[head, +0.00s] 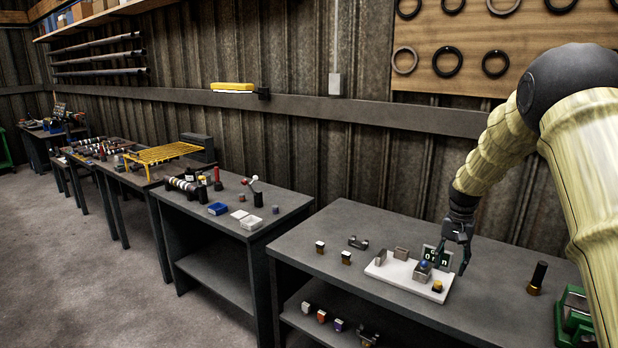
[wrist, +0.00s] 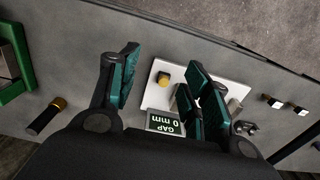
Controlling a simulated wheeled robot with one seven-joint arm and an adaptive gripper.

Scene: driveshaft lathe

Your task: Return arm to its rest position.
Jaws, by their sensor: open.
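My gripper (head: 456,250) hangs from the arm on the right of the head view, over the near workbench (head: 335,240). Its jaws are apart and no object shows between them. In the wrist view my gripper (wrist: 158,88) has its two teal-padded fingers spread above a white plate (wrist: 215,85). The plate (head: 388,273) carries small metal blocks, a dark yellow-topped piece (head: 437,287) and a display. The finger on the right hides part of the plate there.
A black cylinder (head: 537,277) stands right of the plate, near a green machine (head: 575,318). Two small white-topped blocks (head: 320,248) and a metal bracket (head: 358,243) lie to the left. Another bench (head: 285,205) with blue and white trays stands further left. Grey floor (head: 60,260) is open.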

